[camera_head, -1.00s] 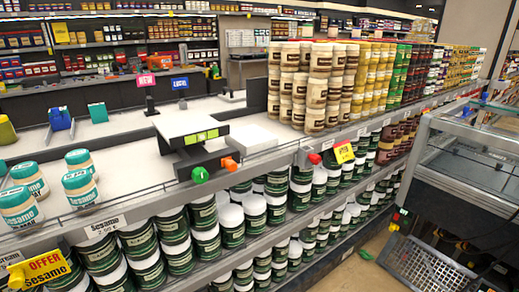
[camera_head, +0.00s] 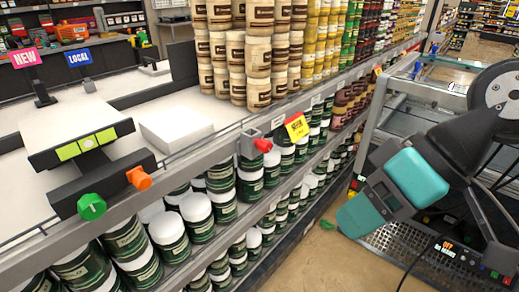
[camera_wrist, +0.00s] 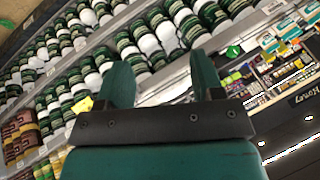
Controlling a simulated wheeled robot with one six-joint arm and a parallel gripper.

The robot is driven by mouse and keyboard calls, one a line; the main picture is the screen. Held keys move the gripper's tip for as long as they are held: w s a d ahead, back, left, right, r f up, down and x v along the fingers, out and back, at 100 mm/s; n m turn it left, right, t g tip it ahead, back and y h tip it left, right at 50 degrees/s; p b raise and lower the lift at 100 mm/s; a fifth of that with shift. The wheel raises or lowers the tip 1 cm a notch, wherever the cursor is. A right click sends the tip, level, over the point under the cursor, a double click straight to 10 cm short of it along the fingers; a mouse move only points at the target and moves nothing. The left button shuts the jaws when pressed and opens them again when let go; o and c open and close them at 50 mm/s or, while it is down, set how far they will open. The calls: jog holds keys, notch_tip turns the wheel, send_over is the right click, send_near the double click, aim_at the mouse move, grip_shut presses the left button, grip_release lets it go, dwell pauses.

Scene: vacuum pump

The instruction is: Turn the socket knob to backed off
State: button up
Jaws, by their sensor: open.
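A dark pump-like device (camera_head: 85,165) with a pale flat top and lime squares sits on the shelf edge at the left of the head view. It carries a green knob (camera_head: 91,206) and an orange knob (camera_head: 139,178) on its front. A separate red knob (camera_head: 264,145) sticks out from a small grey bracket (camera_head: 249,140) on the shelf rail. Which is the socket knob is not labelled. My gripper (camera_head: 350,218) is at the right, apart from all the knobs. Its teal fingers also show spread and empty in the wrist view (camera_wrist: 160,78).
Green-labelled jars (camera_head: 200,218) fill the lower shelves, and stacked cream jars (camera_head: 258,60) stand above. A yellow tag (camera_head: 296,126) hangs right of the red knob. A metal-framed case (camera_head: 400,85) stands behind my arm.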

jog(key=w+a+f+t+y+b, duration=0.2)
jog(key=w+a+f+y+b, duration=0.2)
jog(key=w+f+b, duration=0.3)
jog(key=m+t+y+b, duration=0.4)
jog(key=m+t+b, duration=0.2)
jog(key=t, duration=0.3)
send_near(269, 148)
jog(key=p+x, duration=0.6)
jog(key=x, duration=0.3)
jog(key=shift+a+r, duration=0.15)
jog(key=shift+a, duration=0.05)
jog(key=shift+w+a, duration=0.45)
jog(key=c, duration=0.9)
jog(key=shift+n+b, duration=0.3)
